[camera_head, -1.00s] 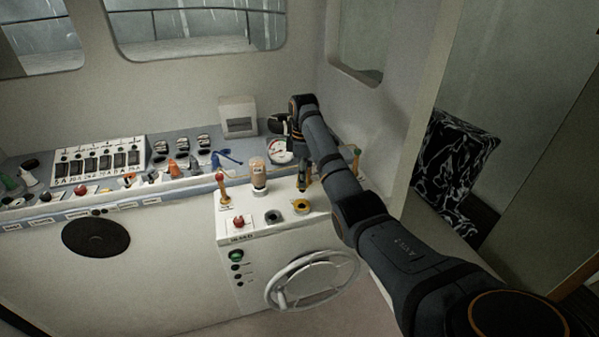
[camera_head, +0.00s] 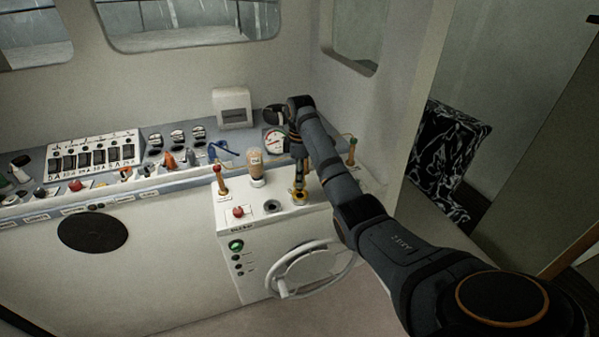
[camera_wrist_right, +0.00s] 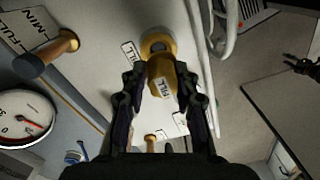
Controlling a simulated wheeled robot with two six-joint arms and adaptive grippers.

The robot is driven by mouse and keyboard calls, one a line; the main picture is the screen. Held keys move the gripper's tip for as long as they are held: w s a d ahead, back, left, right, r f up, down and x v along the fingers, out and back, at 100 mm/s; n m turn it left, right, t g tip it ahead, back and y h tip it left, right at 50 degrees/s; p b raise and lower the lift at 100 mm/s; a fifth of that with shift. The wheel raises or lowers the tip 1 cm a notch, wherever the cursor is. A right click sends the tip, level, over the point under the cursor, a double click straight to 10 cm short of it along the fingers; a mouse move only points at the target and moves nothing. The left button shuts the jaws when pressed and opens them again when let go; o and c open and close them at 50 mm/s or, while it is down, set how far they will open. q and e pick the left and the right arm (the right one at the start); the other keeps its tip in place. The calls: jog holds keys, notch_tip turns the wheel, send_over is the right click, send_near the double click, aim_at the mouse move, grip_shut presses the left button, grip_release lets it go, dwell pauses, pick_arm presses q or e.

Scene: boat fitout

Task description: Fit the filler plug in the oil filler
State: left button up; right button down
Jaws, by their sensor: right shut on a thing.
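My right gripper (camera_head: 299,183) reaches down over the white console top, and it also shows in the wrist view (camera_wrist_right: 161,84). It is shut on a yellow filler plug (camera_wrist_right: 162,78) that carries a white label. The oil filler (camera_wrist_right: 157,44), a yellow ring with a grey centre, lies just beyond the plug in the wrist view, and the plug overlaps its near edge. In the head view the filler (camera_head: 299,198) is directly below the fingertips. I cannot tell whether plug and filler touch. My left gripper is not in view.
A steering wheel (camera_head: 310,270) is on the console front. A gauge (camera_head: 274,141) sits behind.

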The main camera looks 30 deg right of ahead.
jog(key=shift+w+d+f, duration=0.1)
jog(key=shift+d+f, duration=0.05)
jog(key=shift+f, duration=0.3)
jog(key=shift+w+f, duration=0.2)
jog(key=shift+f, duration=0.4)
jog(key=shift+s+f, duration=0.3)
jog(key=shift+f, duration=0.4)
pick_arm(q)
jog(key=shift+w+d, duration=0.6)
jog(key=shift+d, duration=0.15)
pick_arm(e)
jog(key=shift+w+f, duration=0.15)
jog(key=shift+f, duration=0.1)
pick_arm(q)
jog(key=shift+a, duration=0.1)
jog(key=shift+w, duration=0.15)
pick_arm(e)
jog(key=c, duration=0.9)
grip_release()
jog(key=shift+c, duration=0.2)
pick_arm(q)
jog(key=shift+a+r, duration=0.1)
